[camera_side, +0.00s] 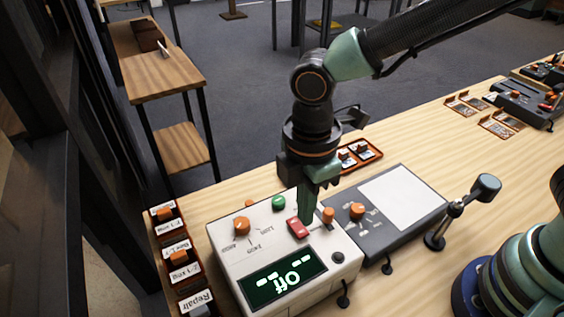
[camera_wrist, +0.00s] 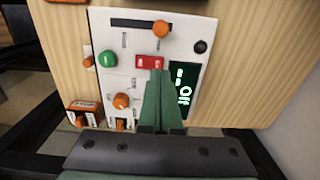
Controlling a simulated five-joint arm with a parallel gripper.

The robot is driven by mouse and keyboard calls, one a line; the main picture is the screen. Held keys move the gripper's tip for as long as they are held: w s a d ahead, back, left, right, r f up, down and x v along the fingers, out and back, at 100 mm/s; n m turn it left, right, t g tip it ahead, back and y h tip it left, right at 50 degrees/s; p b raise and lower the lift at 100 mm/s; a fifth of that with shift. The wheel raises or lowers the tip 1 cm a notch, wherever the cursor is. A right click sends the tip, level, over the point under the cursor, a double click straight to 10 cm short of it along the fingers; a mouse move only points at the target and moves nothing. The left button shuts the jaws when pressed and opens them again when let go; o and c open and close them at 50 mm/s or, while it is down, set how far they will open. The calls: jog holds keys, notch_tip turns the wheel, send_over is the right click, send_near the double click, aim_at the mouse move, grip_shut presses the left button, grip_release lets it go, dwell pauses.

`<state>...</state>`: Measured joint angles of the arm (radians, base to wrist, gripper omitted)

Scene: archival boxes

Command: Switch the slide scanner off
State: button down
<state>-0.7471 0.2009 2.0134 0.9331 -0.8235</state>
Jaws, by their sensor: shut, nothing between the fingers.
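The slide scanner (camera_side: 230,262) is a white box on the wooden table, with an orange dial (camera_side: 242,225), a green button (camera_side: 279,202), an orange slider knob (camera_side: 328,214) and a red switch (camera_side: 298,228). Its dark display (camera_side: 283,280) reads "Off" in lit letters, upside down in the side view. My gripper (camera_side: 306,216) is shut, pointing down, with its green fingertips at the red switch. In the wrist view the fingertips (camera_wrist: 155,74) reach the lower edge of the red switch (camera_wrist: 149,62). I cannot tell whether they touch it. The display (camera_wrist: 182,90) also shows there.
A grey device with a white panel (camera_side: 396,198) stands close right of the scanner. A small lamp-like stand (camera_side: 462,210) is farther right. Labelled trays (camera_side: 177,258) line the left edge. A small tray (camera_side: 358,156) lies behind. Bare table (camera_side: 430,150) lies to the back right.

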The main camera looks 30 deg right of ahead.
aim_at(303, 233)
jog(key=shift+f, duration=1.65)
jog(key=shift+s+f, duration=0.1)
jog(key=shift+f, duration=0.15)
jog(key=shift+w+r, duration=0.1)
jog(key=shift+w, duration=0.1)
jog(key=shift+w+r, duration=0.25)
jog(key=shift+w, duration=0.35)
jog(key=shift+r, duration=0.1)
jog(key=s+r, duration=0.3)
jog(key=r, duration=1)
jog(key=shift+r, duration=0.3)
